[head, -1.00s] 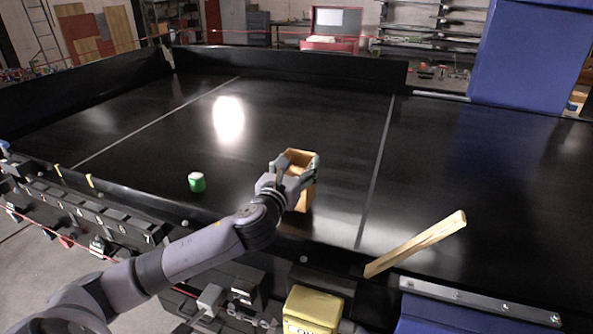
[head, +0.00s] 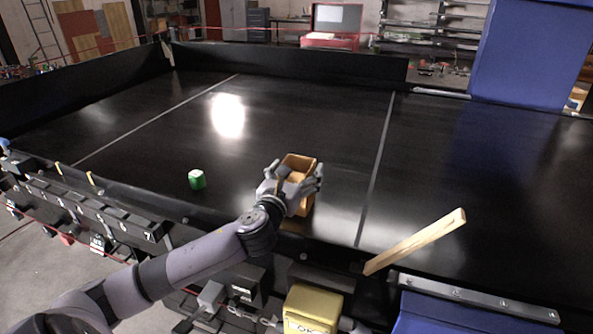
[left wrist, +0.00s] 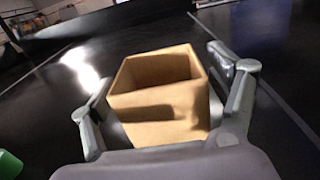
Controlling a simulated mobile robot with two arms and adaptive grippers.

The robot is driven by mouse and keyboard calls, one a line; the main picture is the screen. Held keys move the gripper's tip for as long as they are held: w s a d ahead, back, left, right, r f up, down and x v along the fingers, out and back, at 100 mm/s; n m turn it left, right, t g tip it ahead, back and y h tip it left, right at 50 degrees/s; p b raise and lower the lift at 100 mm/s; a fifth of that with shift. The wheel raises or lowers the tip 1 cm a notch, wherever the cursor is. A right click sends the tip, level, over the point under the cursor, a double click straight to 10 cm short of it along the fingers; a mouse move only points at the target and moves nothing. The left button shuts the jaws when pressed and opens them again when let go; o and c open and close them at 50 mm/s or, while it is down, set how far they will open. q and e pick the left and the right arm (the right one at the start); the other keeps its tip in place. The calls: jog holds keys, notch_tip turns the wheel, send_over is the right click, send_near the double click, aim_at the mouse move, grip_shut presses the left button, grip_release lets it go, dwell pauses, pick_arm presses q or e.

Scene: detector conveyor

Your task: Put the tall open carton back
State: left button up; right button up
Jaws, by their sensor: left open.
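The tall open carton (head: 307,165) is a tan box with an open top. It stands upright on the black conveyor belt near its front edge. My left gripper (head: 296,177) is open, with its fingers on either side of the carton. In the left wrist view the carton (left wrist: 165,105) sits between the two spread fingers, and a gap shows beside the right finger. The gripper hides part of the carton's front in the head view. My right gripper is not in view.
A green can with a white top (head: 197,179) stands on the belt to the left. A wooden bar (head: 415,241) sticks up at the front right. A yellow box (head: 312,308) is at the front edge. Dark walls (head: 290,61) border the back; the belt's middle is clear.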

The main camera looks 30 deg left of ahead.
pick_arm(q)
jog(key=shift+r, duration=0.1)
jog(key=b+v, duration=0.4)
jog(key=v, duration=0.8)
